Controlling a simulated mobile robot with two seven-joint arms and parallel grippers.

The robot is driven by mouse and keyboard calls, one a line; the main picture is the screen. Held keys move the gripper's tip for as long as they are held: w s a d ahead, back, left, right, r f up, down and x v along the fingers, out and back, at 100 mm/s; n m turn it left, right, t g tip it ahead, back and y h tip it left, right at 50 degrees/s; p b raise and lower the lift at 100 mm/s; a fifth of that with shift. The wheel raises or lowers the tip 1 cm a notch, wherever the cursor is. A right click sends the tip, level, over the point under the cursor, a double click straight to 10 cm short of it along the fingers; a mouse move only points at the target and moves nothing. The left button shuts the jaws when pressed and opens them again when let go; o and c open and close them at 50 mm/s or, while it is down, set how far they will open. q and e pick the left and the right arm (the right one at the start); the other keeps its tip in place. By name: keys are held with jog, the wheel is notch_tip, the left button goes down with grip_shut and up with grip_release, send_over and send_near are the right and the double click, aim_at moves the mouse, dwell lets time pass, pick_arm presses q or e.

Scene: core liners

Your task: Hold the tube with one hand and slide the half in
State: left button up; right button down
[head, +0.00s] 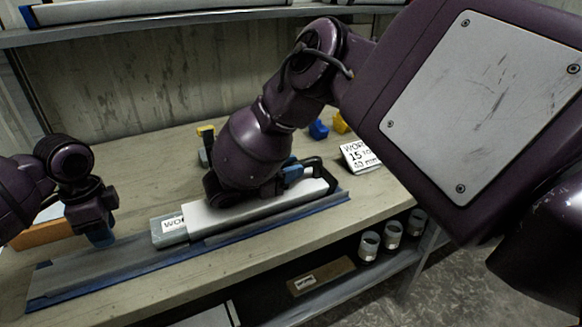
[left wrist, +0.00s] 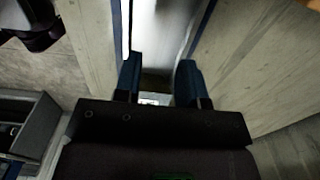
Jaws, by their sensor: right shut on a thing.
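A long white half (head: 255,210) lies lengthwise over the blue-edged rail (head: 105,273) on the bench. A grey tube end (head: 158,233) with a partly hidden printed label sticks out at the half's left end; how far they overlap is hidden. My right gripper (head: 288,178) is shut on the half near its right end, beside a black loop-shaped part; my arm hides much of the grip. My left gripper (head: 102,238) points down over the rail's left stretch, left of and apart from the tube. In the left wrist view its blue fingertips (left wrist: 160,80) stand apart with nothing visible gripped.
A white sign (head: 360,156) stands at the back right of the bench, near blue (head: 318,129) and yellow (head: 340,122) items. An orange-brown block (head: 38,236) lies behind my left gripper. Several short cylinders (head: 392,235) stand on the lower shelf.

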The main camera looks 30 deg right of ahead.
aim_at(174, 224)
pick_arm(q)
jog(key=shift+f, duration=1.8)
jog(key=shift+f, duration=0.1)
jog(key=shift+f, duration=0.9)
jog(key=shift+d, duration=0.15)
jog(key=shift+d, duration=6.3)
jog(key=shift+a, duration=0.1)
